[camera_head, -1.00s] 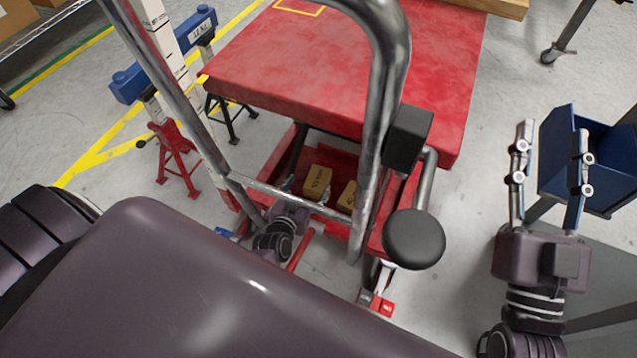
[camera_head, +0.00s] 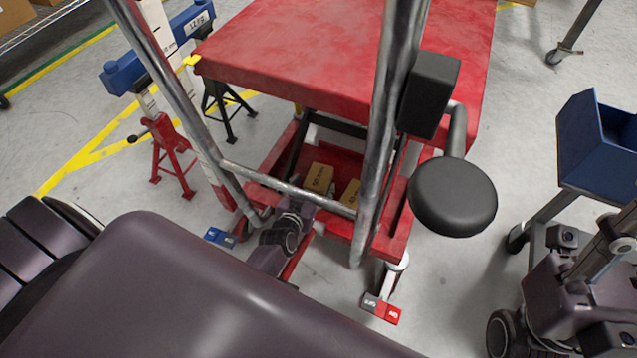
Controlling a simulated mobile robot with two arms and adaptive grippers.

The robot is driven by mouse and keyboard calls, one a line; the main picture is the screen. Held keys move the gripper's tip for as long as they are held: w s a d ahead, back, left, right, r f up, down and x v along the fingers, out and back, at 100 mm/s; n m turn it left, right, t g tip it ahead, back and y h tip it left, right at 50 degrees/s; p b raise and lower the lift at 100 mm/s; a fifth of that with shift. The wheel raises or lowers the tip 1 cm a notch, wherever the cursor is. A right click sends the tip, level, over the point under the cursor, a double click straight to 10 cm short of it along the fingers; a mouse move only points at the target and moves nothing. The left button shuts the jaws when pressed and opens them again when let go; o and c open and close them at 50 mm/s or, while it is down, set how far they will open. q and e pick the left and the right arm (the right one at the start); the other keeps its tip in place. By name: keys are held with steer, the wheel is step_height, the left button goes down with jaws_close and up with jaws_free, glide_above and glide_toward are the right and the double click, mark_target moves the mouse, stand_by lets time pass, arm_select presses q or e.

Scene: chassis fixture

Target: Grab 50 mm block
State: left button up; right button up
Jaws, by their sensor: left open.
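The 50 mm block (camera_head: 319,180) is a tan block with dark lettering, in the red lower bay of the lift cart (camera_head: 330,65). A second tan block (camera_head: 350,194) sits to its right, partly hidden by the cart's metal handle frame. My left gripper (camera_head: 297,200) is open at the front of the bay, just below and left of the 50 mm block. The frame's crossbar covers part of its fingers, so I cannot tell whether it touches the block. My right gripper (camera_head: 618,245) is at the right edge, partly cut off, far from the blocks.
The handle frame (camera_head: 379,130) with a black box and round black knob (camera_head: 452,196) stands before the bay. A red jack stand (camera_head: 170,150) is at left, a blue bin (camera_head: 595,150) at right. Red and grey foot pedals (camera_head: 382,308) lie low in front.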

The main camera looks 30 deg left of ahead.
mark_target(318, 178)
arm_select(q)
steer(key=b+x, duration=0.2)
steer(key=x, duration=0.2)
steer(key=shift+f, duration=0.1)
steer(key=shift+s, duration=0.1)
steer(key=c, duration=1.4)
